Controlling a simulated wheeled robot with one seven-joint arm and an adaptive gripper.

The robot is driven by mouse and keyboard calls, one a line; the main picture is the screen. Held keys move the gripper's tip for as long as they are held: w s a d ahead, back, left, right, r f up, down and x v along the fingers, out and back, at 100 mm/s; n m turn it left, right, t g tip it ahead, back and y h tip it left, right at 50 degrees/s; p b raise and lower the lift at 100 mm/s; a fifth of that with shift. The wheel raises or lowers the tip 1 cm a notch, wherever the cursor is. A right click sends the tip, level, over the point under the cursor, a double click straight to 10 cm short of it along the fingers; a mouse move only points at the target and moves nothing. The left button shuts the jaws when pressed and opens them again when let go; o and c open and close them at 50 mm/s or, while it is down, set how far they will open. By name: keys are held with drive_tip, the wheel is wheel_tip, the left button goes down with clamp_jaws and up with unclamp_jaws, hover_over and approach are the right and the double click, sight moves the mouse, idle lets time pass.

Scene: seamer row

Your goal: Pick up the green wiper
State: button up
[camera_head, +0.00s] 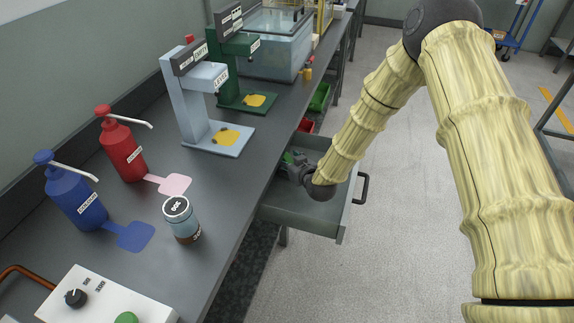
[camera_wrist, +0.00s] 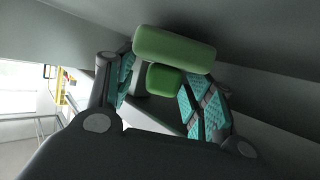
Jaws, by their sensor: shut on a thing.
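The green wiper (camera_wrist: 174,50) shows in the wrist view as a rounded green bar with a smaller green block below it. My gripper (camera_wrist: 160,82) has its teal-padded fingers on either side of the smaller block and is shut on the wiper. In the head view my gripper (camera_head: 292,166) is down in the open drawer (camera_head: 300,212) under the bench edge. The wiper is mostly hidden there by my gripper and arm.
Drawer walls surround my gripper closely, and the drawer handle (camera_head: 361,188) juts into the aisle. On the bench stand a blue pump bottle (camera_head: 75,195), a red pump bottle (camera_head: 122,148), a jar (camera_head: 182,221) and a grey press (camera_head: 195,105). Green (camera_head: 320,97) and red bins lie beyond.

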drive_tip(key=d, duration=0.2)
drive_tip(key=s+d, duration=0.1)
drive_tip(key=d, duration=0.2)
drive_tip(key=s+d+b, duration=0.1)
drive_tip(key=d, duration=0.1)
drive_tip(key=shift+s+d+f, duration=0.2)
drive_tip(key=shift+d, duration=0.05)
wheel_tip(320, 180, up, 37)
drive_tip(key=p, duration=2.2)
drive_tip(key=shift+a, duration=0.25)
idle(0.7)
